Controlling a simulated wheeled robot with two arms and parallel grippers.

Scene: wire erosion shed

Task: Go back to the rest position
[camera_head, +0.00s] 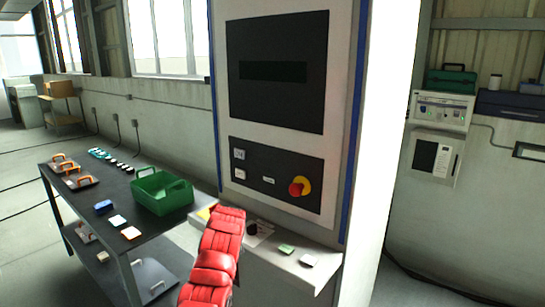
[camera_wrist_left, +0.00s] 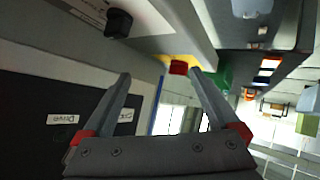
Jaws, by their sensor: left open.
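My red left arm comes up from the bottom in the head view and ends at the ledge of the tall machine (camera_head: 270,150). Its gripper is hidden there. In the left wrist view, my left gripper (camera_wrist_left: 160,73) is open, with its two fingers apart and nothing held between them. A small red piece (camera_wrist_left: 180,67) shows by the right fingertip, in front of a yellow patch; I cannot tell whether they touch. A dark labelled panel (camera_wrist_left: 40,95) lies to the left of the fingers. My right gripper is not in view.
The ledge (camera_head: 285,265) bears a dark knob (camera_head: 252,228), also in the left wrist view (camera_wrist_left: 118,22), and small green and white pieces. A red stop button (camera_head: 298,187) sticks out above it. A dark table (camera_head: 105,198) with a green crate (camera_head: 160,192) stands left.

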